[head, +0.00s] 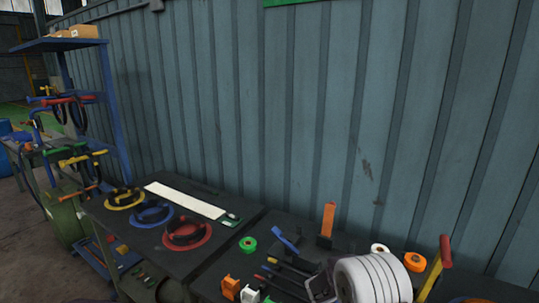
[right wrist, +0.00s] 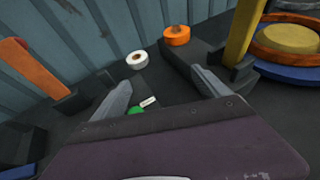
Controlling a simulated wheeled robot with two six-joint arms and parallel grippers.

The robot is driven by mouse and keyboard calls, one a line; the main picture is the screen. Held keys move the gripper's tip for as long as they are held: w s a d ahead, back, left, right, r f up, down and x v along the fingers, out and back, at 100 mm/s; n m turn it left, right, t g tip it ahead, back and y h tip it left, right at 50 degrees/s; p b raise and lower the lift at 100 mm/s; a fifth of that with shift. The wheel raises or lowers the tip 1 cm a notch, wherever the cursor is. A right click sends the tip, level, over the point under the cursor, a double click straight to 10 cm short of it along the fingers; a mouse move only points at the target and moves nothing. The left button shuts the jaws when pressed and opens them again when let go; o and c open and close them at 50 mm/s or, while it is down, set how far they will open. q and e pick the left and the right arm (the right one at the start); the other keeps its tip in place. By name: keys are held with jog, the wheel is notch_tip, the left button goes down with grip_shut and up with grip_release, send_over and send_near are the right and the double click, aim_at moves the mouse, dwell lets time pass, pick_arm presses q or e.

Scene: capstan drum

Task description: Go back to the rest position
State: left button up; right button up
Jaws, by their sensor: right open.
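My right gripper (right wrist: 162,78) is open in the right wrist view, its two grey fingers wide apart over the dark bench top. Nothing is held between them. A small green item with a white label (right wrist: 148,102) shows beyond the palm, between the fingers; it looks apart from them. A white tape roll (right wrist: 136,60) and an orange tape roll (right wrist: 177,36) lie past the fingertips. In the head view, grey and white ribbed parts at the bottom right partly cover the bench. My left gripper is not in view.
An orange upright lever (head: 327,219) and a yellow lever with a red handle (head: 436,268) stand on the bench. Red (head: 188,235), blue and yellow round pieces lie on the left bench. A blue rack (head: 92,100) stands far left. A corrugated wall (head: 300,100) closes the back.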

jog(key=s+d+r+m+g, duration=0.2)
jog(key=s+d+r+m, duration=0.3)
jog(key=s+r, duration=0.15)
jog(key=s+a+f+m+g+y, duration=0.2)
jog(key=s+m+g, duration=0.1)
jog(key=s, duration=0.5)
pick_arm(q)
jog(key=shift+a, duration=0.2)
pick_arm(e)
jog(key=s+a+f+m+y, duration=0.4)
jog(key=s+a+m, duration=0.2)
jog(key=a+m, duration=0.2)
jog(key=s+a+f+m+g+y, duration=0.1)
jog(key=s+a+f+m+y, duration=0.3)
jog(key=s+a+m, duration=0.3)
jog(key=a+m+y, duration=0.1)
jog(key=m, duration=0.1)
jog(key=shift+s+a+f+m+g, duration=0.15)
jog(key=shift+s+f+m+g, duration=0.05)
jog(key=shift+f+m+g, duration=0.15)
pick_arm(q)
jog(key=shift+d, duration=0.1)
pick_arm(e)
jog(key=shift+s, duration=0.1)
